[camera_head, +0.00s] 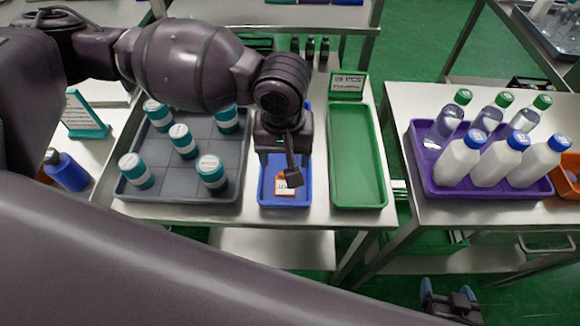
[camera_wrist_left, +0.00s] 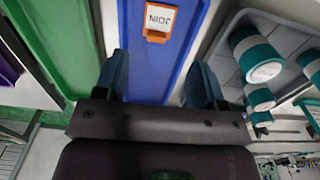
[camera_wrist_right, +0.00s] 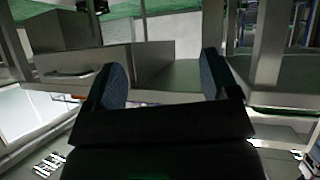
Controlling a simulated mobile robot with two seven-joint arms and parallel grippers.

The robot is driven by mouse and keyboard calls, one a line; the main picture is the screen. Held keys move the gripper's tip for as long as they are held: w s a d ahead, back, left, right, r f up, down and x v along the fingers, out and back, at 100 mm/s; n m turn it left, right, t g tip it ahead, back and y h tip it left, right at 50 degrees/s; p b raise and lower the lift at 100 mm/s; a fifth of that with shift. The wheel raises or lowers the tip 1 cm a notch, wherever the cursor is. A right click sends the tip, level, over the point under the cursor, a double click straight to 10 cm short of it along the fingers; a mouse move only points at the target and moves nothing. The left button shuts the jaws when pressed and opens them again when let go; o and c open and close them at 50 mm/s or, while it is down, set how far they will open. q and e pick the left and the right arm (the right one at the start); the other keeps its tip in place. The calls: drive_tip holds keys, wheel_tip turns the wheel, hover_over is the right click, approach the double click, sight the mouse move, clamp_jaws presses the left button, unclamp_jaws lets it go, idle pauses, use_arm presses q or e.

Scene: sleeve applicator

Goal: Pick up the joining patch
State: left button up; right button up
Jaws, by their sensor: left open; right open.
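The joining patch (camera_head: 284,188) is a small orange piece with a white label, lying near the front end of the blue tray (camera_head: 268,197).
A grey tray (camera_head: 215,133) with several teal-lidded jars stands left of the blue tray. An empty green tray (camera_head: 357,150) stands right of it. A purple tray (camera_head: 424,165) with several bottles is on the right table. A blue bottle (camera_head: 68,172) stands at the left.

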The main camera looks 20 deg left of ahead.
use_arm(q)
drive_tip(key=b, duration=0.1)
hover_over(285, 189)
wheel_tip(285, 189, down, 5)
drive_tip(key=shift+s+r, duration=0.15)
drive_tip(key=shift+r, duration=0.05)
drive_tip(key=shift+f, duration=0.75)
wheel_tip(285, 189, down, 4)
drive_tip(key=shift+f+b, duration=0.15)
drive_tip(key=shift+b, duration=0.75)
drive_tip(key=shift+w+f, duration=0.15)
drive_tip(key=shift+w, duration=0.05)
drive_tip(key=c, duration=0.7)
use_arm(e)
drive_tip(key=f, duration=0.1)
drive_tip(key=s+f, duration=0.1)
drive_tip(key=shift+f, duration=0.3)
